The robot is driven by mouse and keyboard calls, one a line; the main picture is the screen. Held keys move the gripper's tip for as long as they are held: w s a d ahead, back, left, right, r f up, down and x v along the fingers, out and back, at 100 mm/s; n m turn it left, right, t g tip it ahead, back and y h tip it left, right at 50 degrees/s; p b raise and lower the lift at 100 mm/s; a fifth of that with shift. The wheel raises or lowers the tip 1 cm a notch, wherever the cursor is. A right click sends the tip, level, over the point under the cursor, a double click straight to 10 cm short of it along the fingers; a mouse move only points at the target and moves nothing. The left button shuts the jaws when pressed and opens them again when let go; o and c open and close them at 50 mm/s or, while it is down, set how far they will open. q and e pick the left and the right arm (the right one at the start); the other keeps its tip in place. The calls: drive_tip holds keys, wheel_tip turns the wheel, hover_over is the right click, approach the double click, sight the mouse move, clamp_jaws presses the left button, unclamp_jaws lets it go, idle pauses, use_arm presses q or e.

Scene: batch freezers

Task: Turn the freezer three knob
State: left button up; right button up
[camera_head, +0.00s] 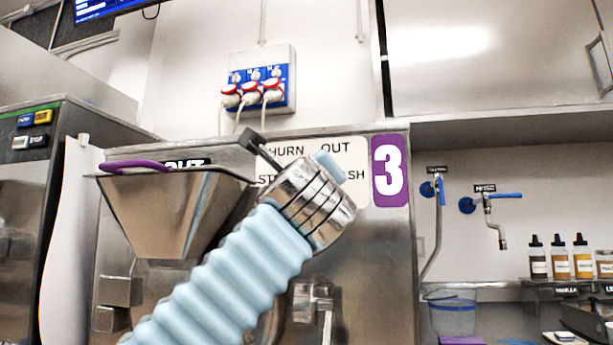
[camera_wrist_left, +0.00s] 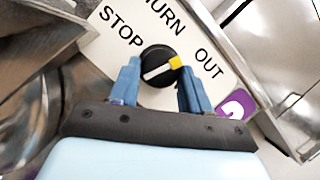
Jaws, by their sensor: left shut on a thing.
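The freezer three knob (camera_wrist_left: 160,65) is round and black with a white line and a yellow tip, which points up and right, towards the gap between CHURN and OUT in the left wrist view. Its white label plate (camera_head: 345,150) shows in the head view beside a purple "3" sign (camera_head: 390,170), where my left arm hides the knob. My left gripper (camera_wrist_left: 158,78) has its blue fingers on either side of the knob, shut on it. In the head view its blue part (camera_head: 330,167) shows in front of the plate. My right gripper is not in view.
A metal hopper (camera_head: 160,215) with a purple handle sticks out left of the plate. A blue socket box (camera_head: 260,88) hangs on the wall above. Taps (camera_head: 490,205), a bucket (camera_head: 452,315) and sauce bottles (camera_head: 560,258) stand to the right.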

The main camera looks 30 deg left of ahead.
use_arm(q)
drive_tip(key=o, duration=1.1)
drive_tip(key=shift+c, duration=0.2)
drive_tip(key=b+v, duration=0.3)
drive_tip(key=v, duration=1)
drive_tip(key=shift+s+d+f, duration=0.15)
drive_tip(key=shift+s+d, duration=0.05)
drive_tip(key=shift+s, duration=0.15)
